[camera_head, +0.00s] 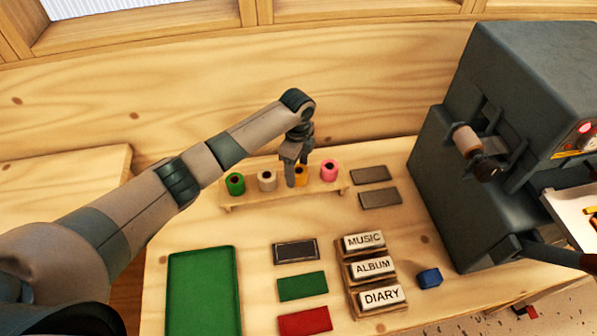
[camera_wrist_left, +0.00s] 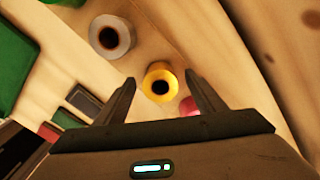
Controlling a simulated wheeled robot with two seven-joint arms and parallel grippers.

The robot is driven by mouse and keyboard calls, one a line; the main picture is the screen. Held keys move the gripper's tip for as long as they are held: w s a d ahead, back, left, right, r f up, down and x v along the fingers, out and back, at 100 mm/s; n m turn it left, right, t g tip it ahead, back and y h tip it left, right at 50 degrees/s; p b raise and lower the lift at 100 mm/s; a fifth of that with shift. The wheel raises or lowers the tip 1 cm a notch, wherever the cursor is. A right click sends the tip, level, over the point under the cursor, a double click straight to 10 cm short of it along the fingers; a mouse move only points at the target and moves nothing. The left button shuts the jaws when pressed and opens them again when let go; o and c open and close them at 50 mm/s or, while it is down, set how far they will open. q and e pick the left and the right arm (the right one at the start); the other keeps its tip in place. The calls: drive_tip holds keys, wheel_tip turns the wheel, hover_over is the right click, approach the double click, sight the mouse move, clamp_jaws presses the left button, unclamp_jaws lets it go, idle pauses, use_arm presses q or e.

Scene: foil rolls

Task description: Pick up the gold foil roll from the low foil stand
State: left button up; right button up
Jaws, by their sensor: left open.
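The gold foil roll (camera_head: 301,177) stands upright on the low wooden foil stand (camera_head: 259,200), third from the left and partly hidden behind my left gripper (camera_head: 293,178). In the left wrist view the gold roll (camera_wrist_left: 160,84) shows its dark core, between and beyond the two open fingers (camera_wrist_left: 160,92). I cannot tell whether a finger touches it. A green roll (camera_head: 235,183) and a cream roll (camera_head: 267,180) stand to its left, a pink roll (camera_head: 329,171) to its right. My right gripper is not in view.
A dark grey machine (camera_head: 450,190) with a roll on its spindle stands at the right. Blocks marked MUSIC, ALBUM and DIARY (camera_head: 372,268) lie in front of the stand. The wooden wall is behind.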

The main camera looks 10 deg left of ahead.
use_arm(q)
drive_tip(key=shift+f, duration=0.5)
drive_tip(key=c, duration=1.2)
drive_tip(key=shift+r, duration=0.15)
drive_tip(key=shift+r+b, duration=0.35)
drive_tip(key=shift+r, duration=0.2)
wheel_tip(320, 180, up, 2)
drive_tip(key=shift+w+r+b, duration=0.1)
drive_tip(key=shift+r+b, duration=0.1)
drive_tip(key=shift+b, duration=0.45)
drive_tip(key=s+d+r+b, duration=0.1)
drive_tip(key=s+d+r, duration=0.1)
drive_tip(key=d, duration=0.1)
drive_tip(key=s+d+r+b, duration=0.1)
drive_tip(key=d+r, duration=0.2)
drive_tip(key=d, duration=0.1)
drive_tip(key=s+d+r+b, duration=0.1)
drive_tip(key=s+d+r, duration=0.1)
drive_tip(key=d, duration=0.1)
drive_tip(key=shift+s+d+r, duration=0.15)
drive_tip(key=shift+s, duration=0.15)
